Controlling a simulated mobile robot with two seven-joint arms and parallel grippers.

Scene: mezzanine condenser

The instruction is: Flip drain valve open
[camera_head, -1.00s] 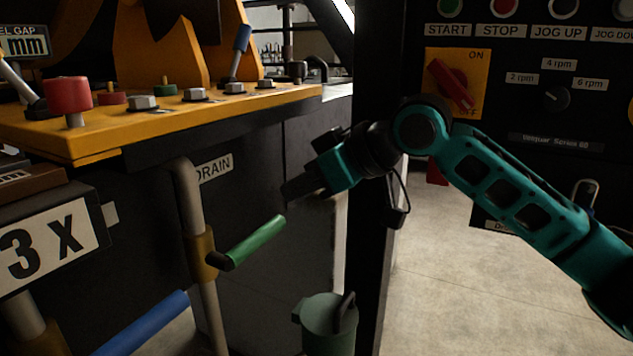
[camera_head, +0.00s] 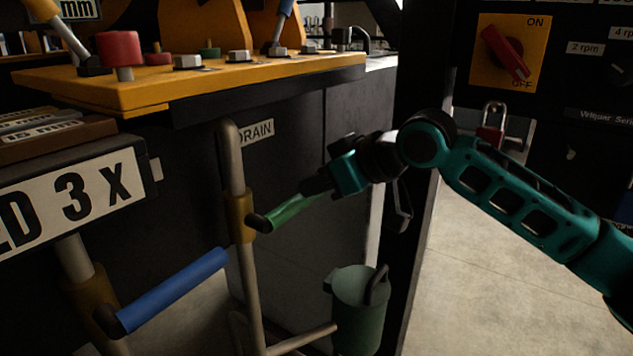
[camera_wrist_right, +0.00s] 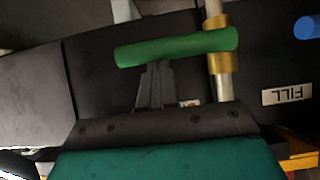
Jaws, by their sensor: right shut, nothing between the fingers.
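The drain valve's green lever (camera_head: 290,214) sticks out to the right from a brass valve body (camera_head: 240,216) on a grey vertical pipe (camera_head: 234,160). A DRAIN label (camera_head: 256,132) is on the dark panel behind it. My right gripper (camera_head: 308,187) is shut with nothing between its fingers, its tips at the lever's right part. In the right wrist view the green lever (camera_wrist_right: 175,46) lies across the picture just beyond the shut fingertips (camera_wrist_right: 157,66); I cannot tell if they touch. My left gripper is not in view.
A blue lever (camera_head: 175,290) on another pipe is at the lower left. A green bucket (camera_head: 358,312) stands below the drain pipe. A yellow ledge (camera_head: 140,92) with bolts and a red knob (camera_head: 121,48) overhangs above. A dark post (camera_head: 420,220) stands right of the bucket.

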